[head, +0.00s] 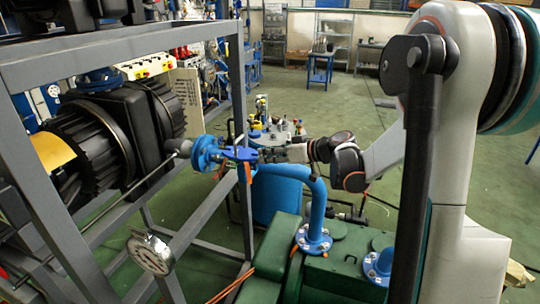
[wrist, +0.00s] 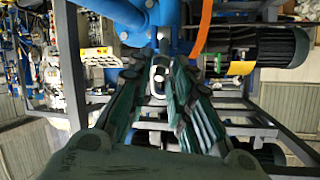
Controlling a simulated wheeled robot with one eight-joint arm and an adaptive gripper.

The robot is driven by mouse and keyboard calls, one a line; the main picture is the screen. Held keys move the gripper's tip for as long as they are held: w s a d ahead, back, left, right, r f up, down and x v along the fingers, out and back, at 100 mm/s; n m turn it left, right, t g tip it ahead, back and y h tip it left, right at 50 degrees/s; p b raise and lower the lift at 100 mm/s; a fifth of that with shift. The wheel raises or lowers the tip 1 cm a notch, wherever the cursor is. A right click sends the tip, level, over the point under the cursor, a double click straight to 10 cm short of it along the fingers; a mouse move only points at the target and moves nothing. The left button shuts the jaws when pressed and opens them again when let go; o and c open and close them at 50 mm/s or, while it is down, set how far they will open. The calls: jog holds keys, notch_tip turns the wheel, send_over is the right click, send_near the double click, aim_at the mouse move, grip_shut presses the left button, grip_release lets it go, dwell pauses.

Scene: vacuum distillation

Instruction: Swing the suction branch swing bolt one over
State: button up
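The blue suction branch (head: 318,205) rises from a flange on the green machine and bends left to a blue joint (head: 240,154) with round flanges, at the frame's edge. My gripper (head: 268,154) reaches in from the right, its tips at the right side of this joint. In the wrist view my gripper's long dark fingers (wrist: 160,78) converge on a small silvery piece (wrist: 157,74) in front of the blue pipework (wrist: 125,12). The piece may be the swing bolt. It lies between the fingertips, but I cannot tell whether they grip it. The joint's far side is hidden.
A grey steel frame (head: 245,90) stands just left of the joint, with a black ribbed pump (head: 105,135) inside it. A round gauge (head: 150,252) hangs on the lower frame. Open green floor lies behind.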

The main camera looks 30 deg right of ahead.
grip_shut()
jog(key=shift+w+a+r+g+h+p, duration=0.35)
jog(key=shift+g+h+p, duration=0.2)
jog(key=shift+p, duration=0.25)
jog(key=shift+w+a+r+g+h+p, duration=0.25)
jog(key=shift+r+g+h+p, duration=0.15)
jog(key=shift+g+p, duration=0.3)
jog(key=o, duration=0.5)
grip_release()
jog(key=shift+f, duration=0.1)
jog(key=v, duration=1.2)
